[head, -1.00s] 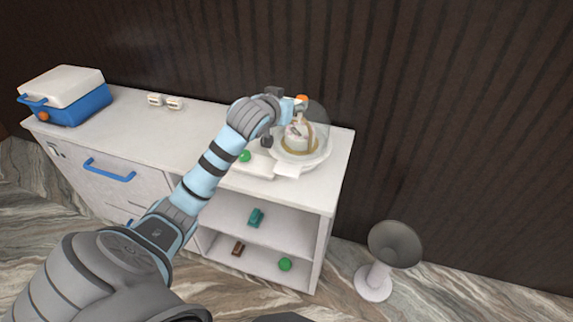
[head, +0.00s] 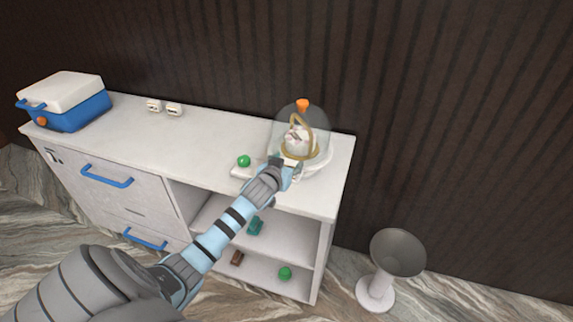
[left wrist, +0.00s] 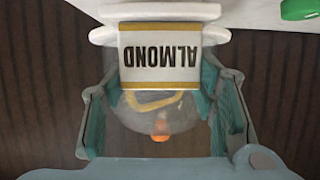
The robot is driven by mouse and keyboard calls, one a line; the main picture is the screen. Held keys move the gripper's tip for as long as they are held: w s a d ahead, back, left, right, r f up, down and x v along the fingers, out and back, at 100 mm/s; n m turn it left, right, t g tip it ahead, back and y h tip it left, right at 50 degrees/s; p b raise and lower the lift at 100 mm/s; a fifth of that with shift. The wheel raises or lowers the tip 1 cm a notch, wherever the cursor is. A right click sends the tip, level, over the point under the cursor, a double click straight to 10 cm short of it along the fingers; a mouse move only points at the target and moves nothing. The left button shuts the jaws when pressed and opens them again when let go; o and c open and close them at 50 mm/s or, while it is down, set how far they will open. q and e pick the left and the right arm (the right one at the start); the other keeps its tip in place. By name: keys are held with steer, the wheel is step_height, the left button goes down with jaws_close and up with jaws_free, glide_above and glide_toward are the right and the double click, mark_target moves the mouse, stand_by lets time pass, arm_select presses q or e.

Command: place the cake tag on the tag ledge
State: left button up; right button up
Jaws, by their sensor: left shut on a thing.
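The cake tag (left wrist: 160,58) is a white card with gold bands and the word ALMOND, upside down in the left wrist view. My left gripper (head: 286,165) is shut on it, with a teal finger at each side in the left wrist view (left wrist: 158,100). It is at the front of the domed cake stand on the counter. A white ledge-like piece (left wrist: 101,36), which looks like the tag ledge, shows past both sides of the tag; I cannot tell whether they touch. In the head view the gripper hides most of this spot. My right gripper is not in view.
The clear dome (head: 290,118) with an orange knob (head: 302,104) covers a cake just behind the gripper. The counter's middle (head: 190,135) is clear. A blue cooler (head: 80,112) stands far left.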

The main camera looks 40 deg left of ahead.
arm_select(q)
steer(key=o, duration=0.9)
steer(key=shift+o, duration=0.2)
steer(key=p+v, duration=0.2)
steer(key=v, duration=1)
